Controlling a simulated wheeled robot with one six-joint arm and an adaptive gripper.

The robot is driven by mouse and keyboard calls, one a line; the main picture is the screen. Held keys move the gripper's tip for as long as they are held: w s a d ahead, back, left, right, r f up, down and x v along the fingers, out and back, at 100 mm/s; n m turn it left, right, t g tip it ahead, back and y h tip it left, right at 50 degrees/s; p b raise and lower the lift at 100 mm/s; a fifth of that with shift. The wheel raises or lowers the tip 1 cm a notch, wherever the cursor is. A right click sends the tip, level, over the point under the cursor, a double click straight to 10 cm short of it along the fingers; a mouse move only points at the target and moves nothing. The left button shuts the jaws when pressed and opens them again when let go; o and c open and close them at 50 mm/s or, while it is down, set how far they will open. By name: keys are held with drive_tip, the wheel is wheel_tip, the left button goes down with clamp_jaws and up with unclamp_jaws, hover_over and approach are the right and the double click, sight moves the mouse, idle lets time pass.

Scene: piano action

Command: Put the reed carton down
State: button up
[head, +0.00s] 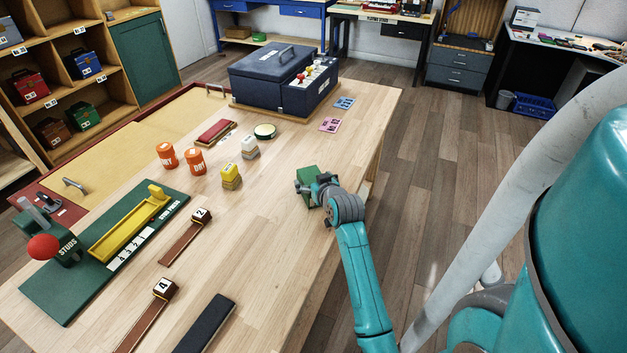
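A small green box (306,173), which I take for the reed carton, is at the right part of the wooden workbench (270,215) in the head view. My gripper (311,188) is at the box, with its fingers against it, and looks shut on it. The fingers and wrist cover part of the box. Whether the box's underside touches the bench or hangs just above it, I cannot tell.
Left of the box stand a yellow-topped block (231,176), a white-topped block (249,147) and two orange jars (195,161). A dark blue case (283,80) stands at the back. Bench between box and blocks is clear.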

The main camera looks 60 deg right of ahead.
sight(302, 301)
drive_tip(key=shift+r, duration=0.1)
